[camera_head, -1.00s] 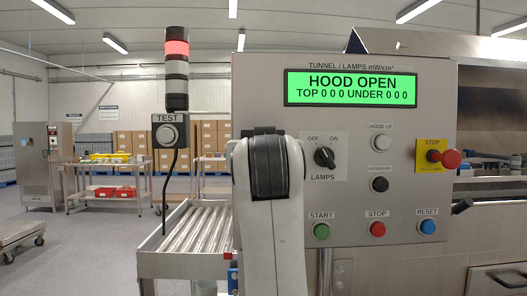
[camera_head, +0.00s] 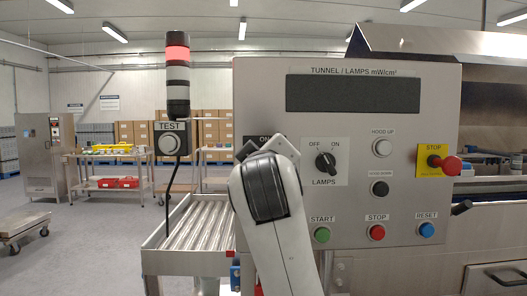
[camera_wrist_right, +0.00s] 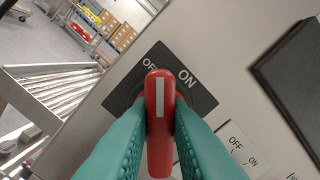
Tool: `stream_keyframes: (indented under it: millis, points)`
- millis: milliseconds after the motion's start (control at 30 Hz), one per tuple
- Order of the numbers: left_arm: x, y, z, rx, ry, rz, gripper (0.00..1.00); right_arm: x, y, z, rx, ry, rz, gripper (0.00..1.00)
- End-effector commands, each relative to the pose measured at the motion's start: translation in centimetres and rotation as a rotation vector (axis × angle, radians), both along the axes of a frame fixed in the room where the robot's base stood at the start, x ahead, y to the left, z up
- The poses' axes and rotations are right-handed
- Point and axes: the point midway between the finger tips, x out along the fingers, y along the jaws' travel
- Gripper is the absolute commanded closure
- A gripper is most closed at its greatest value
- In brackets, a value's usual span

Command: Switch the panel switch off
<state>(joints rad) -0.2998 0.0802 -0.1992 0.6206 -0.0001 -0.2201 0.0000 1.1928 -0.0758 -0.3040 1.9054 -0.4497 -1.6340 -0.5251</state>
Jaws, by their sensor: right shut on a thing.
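The panel switch has a red handle (camera_wrist_right: 160,140) with a white stripe on a black plate (camera_wrist_right: 128,92) in the right wrist view. The plate is marked OFF and ON. The handle's tip lies between the two words, closer to OFF. My right gripper (camera_wrist_right: 160,112) is shut on the handle, with one teal finger on each side. In the head view my right arm hides the handle and the gripper, and only an upper part of the black plate (camera_head: 266,139) shows. My left gripper is in neither view.
The grey control panel (camera_head: 345,200) has a dark, blank display (camera_head: 353,93). A smaller LAMPS knob (camera_head: 326,163), several buttons and a red stop button (camera_head: 451,165) sit right of my arm. A roller conveyor (camera_head: 195,222) and a TEST box (camera_head: 170,140) stand to the left.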

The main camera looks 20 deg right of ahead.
Motion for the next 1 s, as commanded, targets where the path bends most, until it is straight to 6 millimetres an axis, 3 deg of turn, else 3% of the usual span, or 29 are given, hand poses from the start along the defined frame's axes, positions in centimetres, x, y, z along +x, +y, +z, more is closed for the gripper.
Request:
stream_keyframes:
  millis: [600,1000]
  points:
    - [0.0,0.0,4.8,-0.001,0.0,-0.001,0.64,0.1,0.2,0.0,-0.542,0.156,0.0,1.0]
    - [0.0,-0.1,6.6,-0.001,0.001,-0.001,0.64,0.1,0.3,-0.4,-0.739,0.213,0.002,1.0]
